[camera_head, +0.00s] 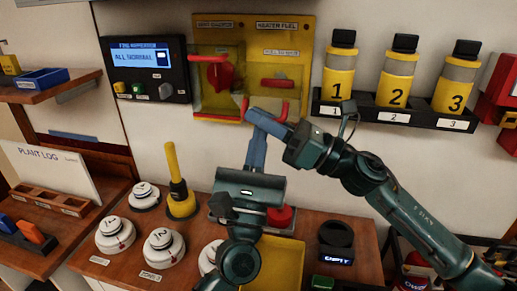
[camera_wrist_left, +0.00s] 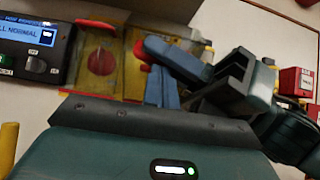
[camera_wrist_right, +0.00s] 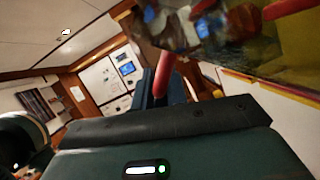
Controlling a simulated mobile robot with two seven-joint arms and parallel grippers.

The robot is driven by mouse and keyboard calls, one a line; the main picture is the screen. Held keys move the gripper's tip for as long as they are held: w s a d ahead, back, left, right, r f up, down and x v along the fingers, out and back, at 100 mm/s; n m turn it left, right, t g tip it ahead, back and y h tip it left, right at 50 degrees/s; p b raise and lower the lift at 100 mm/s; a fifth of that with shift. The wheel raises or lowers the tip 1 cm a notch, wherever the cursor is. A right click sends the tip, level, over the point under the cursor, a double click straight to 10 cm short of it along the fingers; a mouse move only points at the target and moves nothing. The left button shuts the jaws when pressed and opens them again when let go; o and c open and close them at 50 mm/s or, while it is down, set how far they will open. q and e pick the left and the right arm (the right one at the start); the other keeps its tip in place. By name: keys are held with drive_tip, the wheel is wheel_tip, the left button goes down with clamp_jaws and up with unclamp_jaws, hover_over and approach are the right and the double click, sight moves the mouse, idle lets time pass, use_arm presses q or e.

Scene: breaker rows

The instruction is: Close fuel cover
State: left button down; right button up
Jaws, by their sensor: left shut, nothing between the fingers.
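The yellow wall panel (camera_head: 308,35) carries two fuel controls. At the left one, a clear cover sits around a red knob (camera_head: 222,76), which also shows in the left wrist view (camera_wrist_left: 101,60). The right one, labelled heater fuel, has a horizontal red bar (camera_head: 277,83). A red handle (camera_head: 283,111) sticks out below it, its other end beside my right fingertips. My right gripper (camera_head: 262,118) is at this handle; its finger gap is unclear. The right wrist view shows a red bar (camera_wrist_right: 166,75) at the fingers. My left gripper (camera_head: 256,150) is shut and empty, just below.
A display box (camera_head: 146,68) hangs left of the panel. Yellow bottles (camera_head: 396,82) stand in a rack at right. Below, the wooden counter holds white round knobs (camera_head: 163,248), a yellow lever (camera_head: 178,185), a red button (camera_head: 281,216) and a yellow tray (camera_head: 285,262).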

drive_tip(key=o, duration=0.4)
drive_tip(key=shift+a+f, duration=0.15)
drive_tip(key=shift+f, duration=0.35)
drive_tip(key=shift+c, duration=0.2)
drive_tip(key=v, duration=1.2)
drive_tip(key=shift+r, duration=0.2)
